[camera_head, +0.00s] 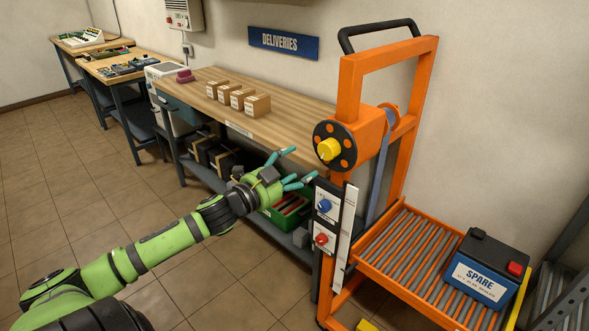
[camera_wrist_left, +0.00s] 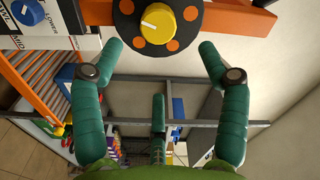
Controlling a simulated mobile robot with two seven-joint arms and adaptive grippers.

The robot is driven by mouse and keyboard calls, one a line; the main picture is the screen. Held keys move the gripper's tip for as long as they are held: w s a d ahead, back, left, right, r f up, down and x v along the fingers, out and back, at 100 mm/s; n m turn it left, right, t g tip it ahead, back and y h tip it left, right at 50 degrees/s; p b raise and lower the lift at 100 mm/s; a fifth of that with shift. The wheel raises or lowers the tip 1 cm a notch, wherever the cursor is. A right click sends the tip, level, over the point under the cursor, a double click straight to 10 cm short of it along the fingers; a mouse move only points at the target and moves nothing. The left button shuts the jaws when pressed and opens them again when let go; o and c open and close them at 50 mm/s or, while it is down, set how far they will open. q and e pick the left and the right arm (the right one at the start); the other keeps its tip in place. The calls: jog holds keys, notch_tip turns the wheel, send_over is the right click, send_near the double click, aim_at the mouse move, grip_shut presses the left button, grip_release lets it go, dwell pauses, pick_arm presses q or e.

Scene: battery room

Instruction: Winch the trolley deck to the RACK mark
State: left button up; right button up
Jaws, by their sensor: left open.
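The orange trolley (camera_head: 349,85) stands at the right. Its black winch disc with orange dots (camera_head: 349,133) carries a yellow knob (camera_head: 328,149). Below are a blue knob (camera_head: 324,206), a red knob (camera_head: 321,239) and a white marked strip (camera_head: 345,235); I cannot read a RACK mark. The roller deck (camera_head: 400,250) sits low and bears a black-and-blue SPARE battery (camera_head: 483,271). My left gripper (camera_head: 303,163) is open and empty, left of the disc and slightly below it. In the left wrist view the yellow knob (camera_wrist_left: 158,20) shows beyond the gap between the open fingers (camera_wrist_left: 160,46), apart from them.
A wooden bench (camera_head: 250,125) with several small cardboard boxes (camera_head: 230,95) runs behind my left arm. A green crate (camera_head: 286,212) sits on its lower shelf. A grey rack (camera_head: 562,290) stands at the right edge. The tiled floor at left is clear.

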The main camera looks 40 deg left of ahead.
aim_at(325, 154)
pick_arm(q)
jog(key=shift+s, duration=0.1)
jog(key=w+n, duration=0.1)
jog(key=n, duration=0.6)
jog(key=w+n, duration=0.2)
jog(key=n, duration=0.4)
jog(key=w+n, duration=0.2)
jog(key=n, duration=0.5)
jog(key=shift+w+d+f+n, duration=0.2)
jog(key=shift+w+d+n, duration=0.05)
jog(key=shift+d+n, duration=0.1)
jog(key=shift+w+d+p, duration=0.15)
jog(key=shift+w, duration=1.55)
jog(key=shift+w+d+p, duration=0.1)
jog(key=shift+w+p, duration=0.05)
jog(key=shift+w, duration=1.5)
jog(key=shift+f, duration=0.1)
jog(key=c, duration=1.1)
